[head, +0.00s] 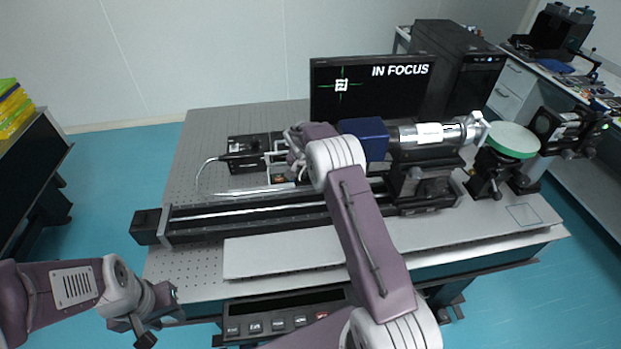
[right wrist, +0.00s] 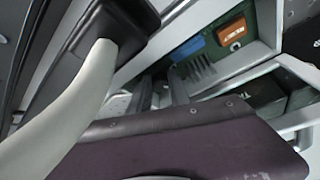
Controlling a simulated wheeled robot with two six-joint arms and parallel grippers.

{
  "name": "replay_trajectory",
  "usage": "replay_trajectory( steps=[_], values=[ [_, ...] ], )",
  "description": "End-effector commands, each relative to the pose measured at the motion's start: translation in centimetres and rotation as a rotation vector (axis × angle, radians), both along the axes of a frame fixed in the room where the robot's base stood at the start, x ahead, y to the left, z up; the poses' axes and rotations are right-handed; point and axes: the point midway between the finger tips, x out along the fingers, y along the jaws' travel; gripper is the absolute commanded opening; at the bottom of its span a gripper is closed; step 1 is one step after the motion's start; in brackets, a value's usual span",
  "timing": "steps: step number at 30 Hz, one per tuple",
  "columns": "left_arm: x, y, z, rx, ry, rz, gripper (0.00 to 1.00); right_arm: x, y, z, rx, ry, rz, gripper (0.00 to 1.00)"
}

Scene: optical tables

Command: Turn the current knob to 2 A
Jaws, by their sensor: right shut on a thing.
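The current knob cannot be made out in either view. My right arm reaches over the table, and its gripper (head: 293,142) is at a light metal frame (head: 268,187), partly hidden by my wrist. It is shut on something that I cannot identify. In the right wrist view, the frame (right wrist: 240,72) holds a green board with an orange part (right wrist: 231,30) and a blue part (right wrist: 187,48). A pale curved piece with a black end crosses the left side. My left gripper (head: 155,322) hangs at the lower left, fingers apart and empty, clear of the table.
A black box (head: 245,150) with a pale cable stands left of the frame. A long black rail (head: 190,226) crosses the table (head: 205,130). A monitor (head: 340,105) reads "IN FOCUS". A blue block (head: 364,138) and metal cylinder (head: 425,135) are to the right. A panel with buttons (head: 278,323) is in front.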

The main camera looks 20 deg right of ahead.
Motion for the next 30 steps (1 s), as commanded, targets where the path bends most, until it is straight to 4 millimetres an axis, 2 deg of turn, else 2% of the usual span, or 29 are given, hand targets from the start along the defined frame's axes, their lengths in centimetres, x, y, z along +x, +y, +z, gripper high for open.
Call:
replay_trajectory(
  steps=[5,6,7,17,20,27,30],
  values=[
    [0.0,0.0,0.1,0.000,0.000,0.000,0.36,0.0,0.0,0.1,0.000,0.001,0.001,0.00],
    [0.0,0.0,0.1,0.000,0.000,0.000,0.36,0.0,0.0,0.1,0.001,0.000,0.001,0.29],
    [0.0,0.0,0.1,0.000,0.000,0.000,0.36,0.0,0.0,0.1,0.001,0.000,0.001,0.32],
    [0.0,0.0,0.0,0.000,0.000,0.000,0.36,-0.1,0.1,0.3,0.001,0.001,0.002,0.32],
    [0.0,0.0,-0.4,0.000,0.000,0.000,0.36,-0.4,0.5,1.8,0.001,-0.003,0.004,0.32],
    [0.0,0.0,-1.2,0.000,0.000,0.000,0.36,-2.0,1.8,6.6,0.001,-0.004,0.002,0.32],
    [0.0,0.0,-1.3,0.000,0.000,0.000,0.36,-2.4,2.2,7.8,0.001,0.000,0.004,0.32]
  ],
)
